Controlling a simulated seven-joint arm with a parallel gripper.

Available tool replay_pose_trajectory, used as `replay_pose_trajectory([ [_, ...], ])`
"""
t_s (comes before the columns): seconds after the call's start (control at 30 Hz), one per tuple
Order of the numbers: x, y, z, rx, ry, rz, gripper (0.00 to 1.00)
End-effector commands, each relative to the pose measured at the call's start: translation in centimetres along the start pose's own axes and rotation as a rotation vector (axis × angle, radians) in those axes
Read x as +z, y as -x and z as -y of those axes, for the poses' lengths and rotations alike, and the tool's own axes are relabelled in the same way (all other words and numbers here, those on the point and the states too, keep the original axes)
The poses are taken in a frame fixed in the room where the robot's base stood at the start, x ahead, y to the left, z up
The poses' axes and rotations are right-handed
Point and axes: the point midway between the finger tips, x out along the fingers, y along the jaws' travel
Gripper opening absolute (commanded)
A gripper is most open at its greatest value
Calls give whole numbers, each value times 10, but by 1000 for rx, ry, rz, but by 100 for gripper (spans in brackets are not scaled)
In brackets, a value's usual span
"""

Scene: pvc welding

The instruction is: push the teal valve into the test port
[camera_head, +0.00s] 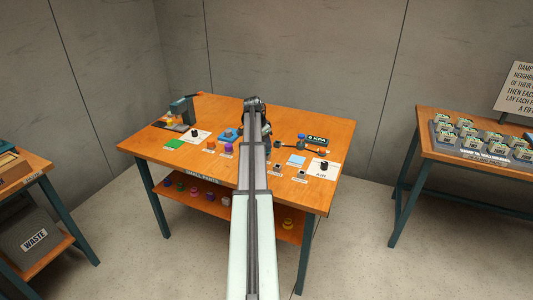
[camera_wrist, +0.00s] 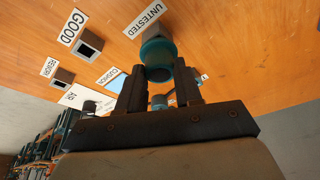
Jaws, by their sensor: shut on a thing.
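In the wrist view the teal valve (camera_wrist: 158,50), a rounded teal body with a dark lower end, sits at the tips of my gripper (camera_wrist: 158,78). The two dark fingers are shut on it from both sides. It appears close to the wooden table, beside the UNTESTED label (camera_wrist: 145,18); I cannot tell whether it touches the top. In the head view my arm covers the valve and the fingertips. A dark fixture with a hose (camera_head: 300,149) stands right of my arm near a KPA display (camera_head: 317,139). I cannot make out the test port opening.
Small dark sockets stand by the GOOD label (camera_wrist: 72,27) and the REWORK label (camera_wrist: 50,67). A light blue cushion (camera_head: 296,160) and an AIR card (camera_head: 323,168) lie at the right. A grey-green machine (camera_head: 184,109) stands at the left, near a green pad (camera_head: 174,144).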

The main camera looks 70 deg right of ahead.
Motion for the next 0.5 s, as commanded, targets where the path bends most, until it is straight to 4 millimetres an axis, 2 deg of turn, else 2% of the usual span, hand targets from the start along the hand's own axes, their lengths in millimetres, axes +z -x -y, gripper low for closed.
replay_pose_trajectory([
  [0.5, -6, 20, 0, -1, 0, -1, 0],
])
